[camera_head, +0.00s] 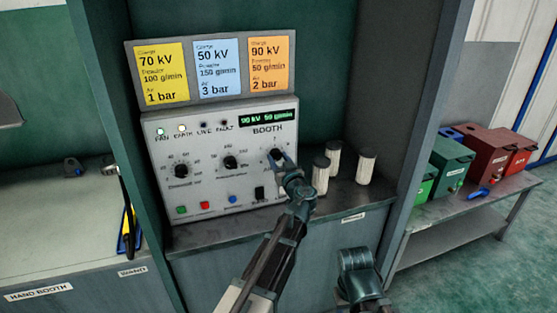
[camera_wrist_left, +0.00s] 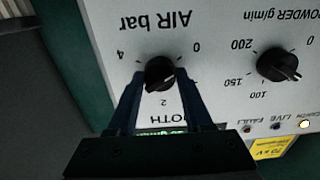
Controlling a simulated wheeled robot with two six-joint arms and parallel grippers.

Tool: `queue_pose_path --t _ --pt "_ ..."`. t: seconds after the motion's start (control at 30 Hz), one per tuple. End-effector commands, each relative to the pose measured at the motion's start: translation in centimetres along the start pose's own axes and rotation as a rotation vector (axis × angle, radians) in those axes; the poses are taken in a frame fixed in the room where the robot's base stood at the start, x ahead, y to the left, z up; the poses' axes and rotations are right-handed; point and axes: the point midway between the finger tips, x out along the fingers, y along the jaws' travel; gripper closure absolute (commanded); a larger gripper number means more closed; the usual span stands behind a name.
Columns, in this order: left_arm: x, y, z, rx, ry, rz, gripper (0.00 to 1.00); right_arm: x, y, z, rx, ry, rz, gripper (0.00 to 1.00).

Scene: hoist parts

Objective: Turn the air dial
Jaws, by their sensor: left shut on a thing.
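The control panel (camera_head: 215,190) stands upright in a booth, with three dark dials in a row. The air dial (camera_head: 275,154) is the rightmost one in the head view. In the wrist view the picture is upside down, and the black air dial (camera_wrist_left: 160,74) sits under the label AIR bar, with a scale from 0 to 4. My left gripper (camera_head: 283,160) is shut on the air dial, one finger on each side of it. Where the dial's pointer stands is hard to read.
Yellow, blue and orange setting cards (camera_head: 216,68) stand above the panel; the orange one reads 90 kV, 50 g/min, 2 bar. The display (camera_head: 268,118) reads 90 kV 50 g/min. White canisters (camera_head: 366,166) stand right of the panel. The powder dial (camera_wrist_left: 279,65) is beside the air dial.

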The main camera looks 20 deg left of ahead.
Motion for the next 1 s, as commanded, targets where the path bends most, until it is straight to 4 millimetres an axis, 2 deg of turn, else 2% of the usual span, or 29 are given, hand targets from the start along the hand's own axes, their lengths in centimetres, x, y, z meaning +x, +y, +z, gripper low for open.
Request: queue_pose_path --t 0.37,1.0 --pt "-0.02 -0.01 0.01 0.165 -0.001 0.000 1.00 0.00 0.00 0.00 0.000 0.000 0.000 0.50" --pt "-0.03 0.00 0.02 0.767 -0.001 0.000 1.00 0.01 0.00 0.00 0.000 0.000 0.000 0.50"
